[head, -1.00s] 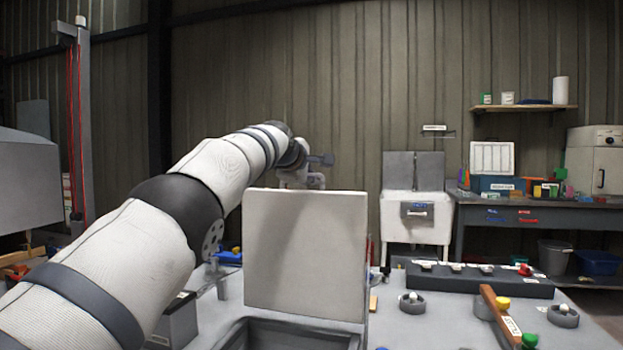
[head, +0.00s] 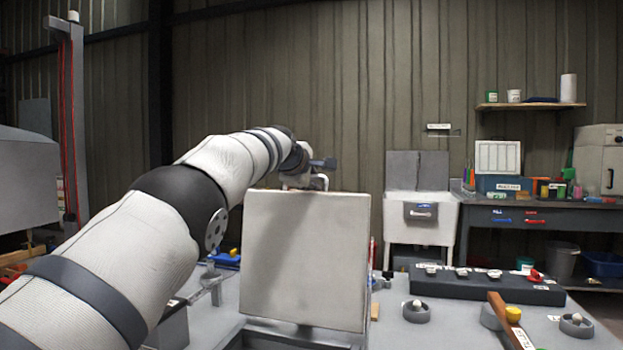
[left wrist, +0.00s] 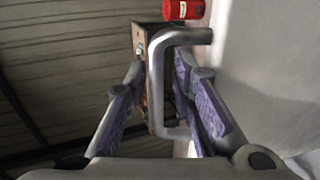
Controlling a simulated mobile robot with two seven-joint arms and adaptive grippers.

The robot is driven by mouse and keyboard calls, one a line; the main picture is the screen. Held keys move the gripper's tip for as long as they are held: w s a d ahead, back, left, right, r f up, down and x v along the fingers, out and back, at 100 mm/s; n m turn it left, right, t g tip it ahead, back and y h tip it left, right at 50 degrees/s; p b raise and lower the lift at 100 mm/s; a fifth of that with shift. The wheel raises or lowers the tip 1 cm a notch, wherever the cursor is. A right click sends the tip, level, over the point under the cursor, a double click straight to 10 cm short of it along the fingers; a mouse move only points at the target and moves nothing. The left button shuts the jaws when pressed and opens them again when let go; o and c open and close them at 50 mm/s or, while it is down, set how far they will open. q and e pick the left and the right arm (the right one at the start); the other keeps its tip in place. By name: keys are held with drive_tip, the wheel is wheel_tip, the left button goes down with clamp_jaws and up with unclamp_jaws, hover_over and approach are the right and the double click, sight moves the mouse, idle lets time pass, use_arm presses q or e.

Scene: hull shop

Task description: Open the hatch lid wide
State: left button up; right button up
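The hatch lid (head: 305,262) is a pale square panel standing about upright on its lower edge in the head view. Its face fills the right side of the left wrist view (left wrist: 275,70). Its grey U-shaped handle (left wrist: 157,85) is in the left wrist view. My left gripper (left wrist: 160,75) has its purple-padded fingers apart on both sides of the handle bar, with small gaps showing. In the head view the left gripper (head: 305,175) is at the lid's top edge, partly hidden behind it. The dark hatch frame (head: 285,338) shows below the lid. My right gripper is not visible.
A dark rack (head: 485,284) with several knobs, round grey holders (head: 416,311) and a wooden-handled tool (head: 508,318) are right of the lid. A red cylinder (left wrist: 183,9) shows beyond the handle. Above the lid there is free room up to the wall.

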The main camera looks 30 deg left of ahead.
use_arm(q)
drive_tip(key=shift+r, duration=0.1)
drive_tip(key=shift+s+r, duration=0.2)
drive_tip(key=shift+s, duration=0.1)
drive_tip(key=v, duration=0.6)
drive_tip(key=shift+s+d, duration=0.15)
drive_tip(key=shift+s, duration=0.25)
